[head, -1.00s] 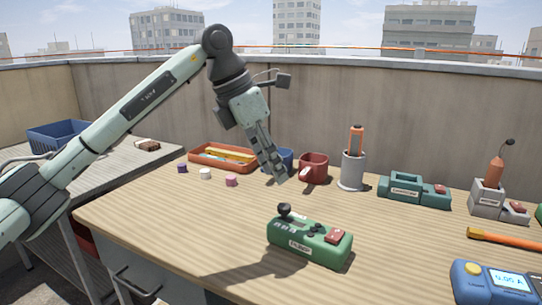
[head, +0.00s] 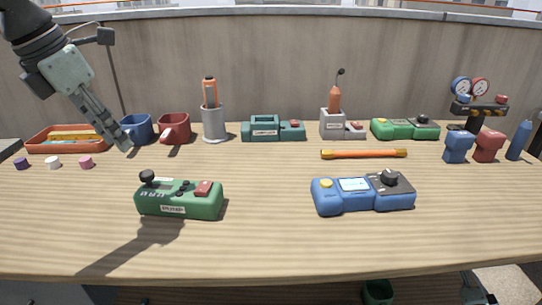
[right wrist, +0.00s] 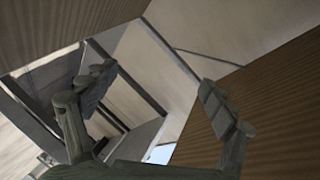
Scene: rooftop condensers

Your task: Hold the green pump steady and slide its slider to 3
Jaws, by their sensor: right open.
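A green device (head: 180,200), which I take for the green pump, stands upright on the near left of the wooden table. It has a black ball knob at its left end, a red block at its right and small dark controls between. I cannot read its label or any slider scale. My left gripper (head: 124,147) hangs above and behind the pump, apart from it, with its fingers pointing down and right; its jaw gap cannot be made out.
A blue device (head: 362,194) stands right of the pump. An orange-handled tool (head: 364,154) lies behind it. Mugs (head: 174,129), a grey holder (head: 213,125) and another green device (head: 405,129) line the back. Small caps (head: 86,162) lie at left. The table between pump and blue device is clear.

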